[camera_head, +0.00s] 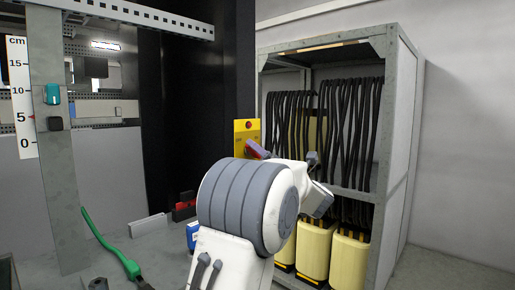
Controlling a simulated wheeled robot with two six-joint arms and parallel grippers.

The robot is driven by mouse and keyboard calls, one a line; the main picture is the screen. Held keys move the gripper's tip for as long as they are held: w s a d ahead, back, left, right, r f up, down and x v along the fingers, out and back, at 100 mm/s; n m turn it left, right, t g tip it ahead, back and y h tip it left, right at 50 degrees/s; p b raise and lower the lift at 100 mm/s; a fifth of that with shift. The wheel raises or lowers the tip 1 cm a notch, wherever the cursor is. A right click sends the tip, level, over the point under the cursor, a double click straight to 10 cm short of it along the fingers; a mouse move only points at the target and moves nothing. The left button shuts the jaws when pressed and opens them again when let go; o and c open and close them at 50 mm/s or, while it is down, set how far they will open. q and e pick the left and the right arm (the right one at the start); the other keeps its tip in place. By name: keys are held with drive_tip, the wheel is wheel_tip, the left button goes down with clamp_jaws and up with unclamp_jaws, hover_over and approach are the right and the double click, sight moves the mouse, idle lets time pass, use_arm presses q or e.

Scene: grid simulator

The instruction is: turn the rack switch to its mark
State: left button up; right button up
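The rack switch is a yellow plate (240,134) with a red round spot near its top and a red-and-purple handle (258,150) that sits tilted. It is on the dark rack post in the middle of the head view. My white and grey arm, which looks like the right one, comes up from the bottom and covers the lower part of the switch. The fingers of my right gripper are hidden behind this arm, so their contact with the handle does not show. The mark on the plate is too small to read. My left gripper is not in view.
A metal post with a cm scale (22,95) and a teal knob (52,94) stands at the left. A green cable (104,238) lies on the grey bench. At the right, an open cabinet (395,150) holds black cables and yellow units (350,262).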

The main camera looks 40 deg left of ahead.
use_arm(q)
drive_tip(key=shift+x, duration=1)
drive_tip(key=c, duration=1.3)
